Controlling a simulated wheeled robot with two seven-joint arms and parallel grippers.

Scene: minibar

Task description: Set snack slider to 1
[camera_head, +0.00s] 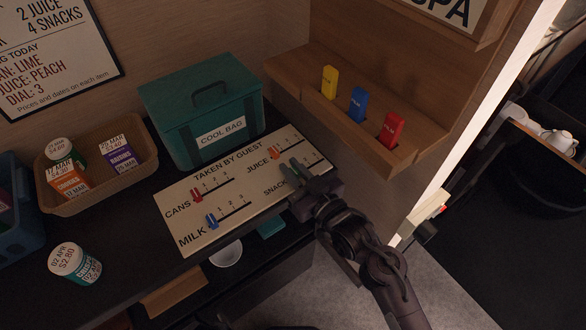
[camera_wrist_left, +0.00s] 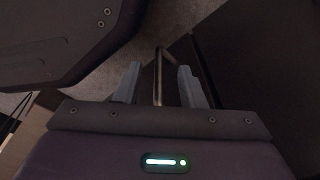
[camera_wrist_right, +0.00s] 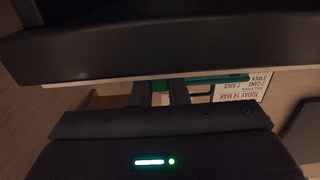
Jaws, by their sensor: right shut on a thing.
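The cream slider board (camera_head: 173,238), headed "TAKEN BY GUEST", lies on the dark counter. Its SNACK row (camera_head: 274,187) is at the right front, partly covered by my right gripper (camera_head: 293,173). My right gripper is shut on a green slider knob (camera_wrist_right: 160,87), seen between the fingers in the right wrist view. The knob's exact number on the scale is hidden. The red CANS knob (camera_head: 196,195), blue MILK knob (camera_head: 211,221) and orange JUICE knob (camera_head: 275,153) stand on their rows. My left gripper (camera_wrist_left: 158,85) is open; it is outside the head view.
A teal cool bag (camera_head: 205,120) stands behind the board. A wooden stand (camera_head: 290,75) with yellow, blue and red packs is at the back right. A bar (camera_wrist_left: 158,75) shows between my left fingers.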

